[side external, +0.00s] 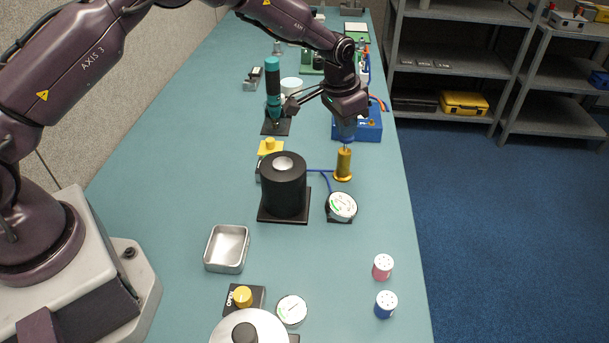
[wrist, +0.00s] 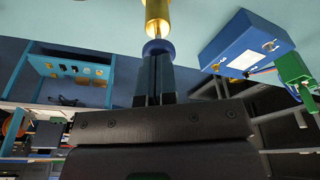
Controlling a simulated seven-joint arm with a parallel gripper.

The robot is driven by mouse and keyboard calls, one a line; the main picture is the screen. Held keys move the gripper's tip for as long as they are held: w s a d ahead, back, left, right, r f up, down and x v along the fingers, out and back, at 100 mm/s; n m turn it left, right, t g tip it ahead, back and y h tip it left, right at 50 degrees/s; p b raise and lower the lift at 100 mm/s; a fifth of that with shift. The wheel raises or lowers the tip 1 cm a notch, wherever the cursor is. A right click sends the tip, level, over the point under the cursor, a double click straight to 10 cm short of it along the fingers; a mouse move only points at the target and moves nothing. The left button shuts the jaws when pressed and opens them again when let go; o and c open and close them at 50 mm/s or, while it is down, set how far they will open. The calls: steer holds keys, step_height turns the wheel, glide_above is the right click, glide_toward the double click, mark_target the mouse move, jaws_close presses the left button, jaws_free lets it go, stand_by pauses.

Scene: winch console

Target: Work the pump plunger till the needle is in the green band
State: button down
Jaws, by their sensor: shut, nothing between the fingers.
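The pump is a gold cylinder (side external: 343,165) standing on the bench, with a thin rod and a blue plunger knob (side external: 345,133) raised above it. The knob also shows in the wrist view (wrist: 157,47), below the gold body (wrist: 157,16). My gripper (side external: 346,121) is directly above the knob, pointing down. Its fingers (wrist: 154,58) are shut together with nothing between them, and their tips are at the knob top; I cannot tell whether they touch. A round white gauge (side external: 341,206) with green marking sits in front of the pump; its needle is too small to read.
A black cylinder (side external: 284,188) on a square base stands left of the pump. A blue box (side external: 360,126) with cables is behind it. A second white dial (side external: 291,310), a metal tray (side external: 227,248) and pink and blue canisters (side external: 385,304) are nearer the front.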

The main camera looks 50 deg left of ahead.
steer(key=shift+f, duration=1.15)
stand_by(0.4)
steer(key=shift+r, duration=0.15)
steer(key=shift+w+v, duration=0.2)
steer(key=shift+v, duration=0.85)
steer(key=shift+w+v, duration=0.25)
steer(key=shift+v, duration=0.75)
steer(key=shift+d+r, duration=0.1)
steer(key=shift+r, duration=0.05)
steer(key=shift+w+v, duration=0.25)
steer(key=shift+v, duration=0.95)
steer(key=shift+w+v, duration=0.25)
steer(key=shift+v, duration=0.95)
steer(key=shift+d+r, duration=0.1)
steer(key=shift+d, duration=0.05)
